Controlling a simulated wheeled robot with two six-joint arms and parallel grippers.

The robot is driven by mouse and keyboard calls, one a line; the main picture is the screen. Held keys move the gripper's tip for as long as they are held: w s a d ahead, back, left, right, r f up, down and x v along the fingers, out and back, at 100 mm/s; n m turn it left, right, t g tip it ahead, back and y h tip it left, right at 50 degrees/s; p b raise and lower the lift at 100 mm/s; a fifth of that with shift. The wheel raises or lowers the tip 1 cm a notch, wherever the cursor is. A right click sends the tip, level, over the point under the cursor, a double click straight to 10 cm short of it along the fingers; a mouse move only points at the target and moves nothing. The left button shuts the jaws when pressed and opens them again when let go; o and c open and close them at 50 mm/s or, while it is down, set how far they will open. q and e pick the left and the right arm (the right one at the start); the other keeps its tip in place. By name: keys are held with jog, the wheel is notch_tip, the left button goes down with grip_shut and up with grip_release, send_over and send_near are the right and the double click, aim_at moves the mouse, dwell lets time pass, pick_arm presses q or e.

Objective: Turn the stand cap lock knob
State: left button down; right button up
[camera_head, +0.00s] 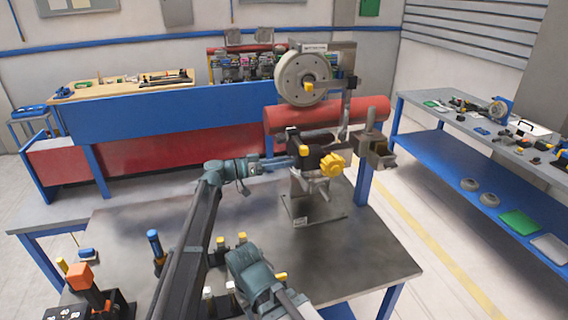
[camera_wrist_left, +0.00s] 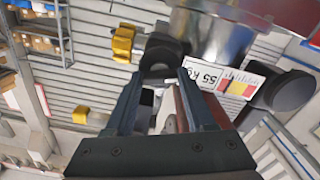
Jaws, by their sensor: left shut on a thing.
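The stand holds a large grey round drum (camera_head: 303,78) with a yellow knob (camera_head: 308,87) at its middle. I cannot tell which is the cap lock knob. My left gripper (camera_head: 289,162) reaches the clamp body from the left and is shut on a dark part there. In the left wrist view, dark round parts (camera_wrist_left: 162,52) show at the fingertips, with a yellow knob (camera_wrist_left: 123,42) beside them, outside the jaws. My right gripper is not seen.
A red cylinder (camera_head: 350,114) lies behind the stand. An orange-topped lever (camera_head: 80,276) and a blue-topped item (camera_head: 153,240) are on the left of the dark table (camera_head: 355,265). Its front right is clear. A blue-and-grey side bench (camera_head: 440,120) stands right across an aisle.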

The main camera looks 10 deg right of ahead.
pick_arm(q)
jog(key=shift+n, duration=7.3)
jog(key=shift+c, duration=1.2)
grip_release()
jog(key=shift+w, duration=0.1)
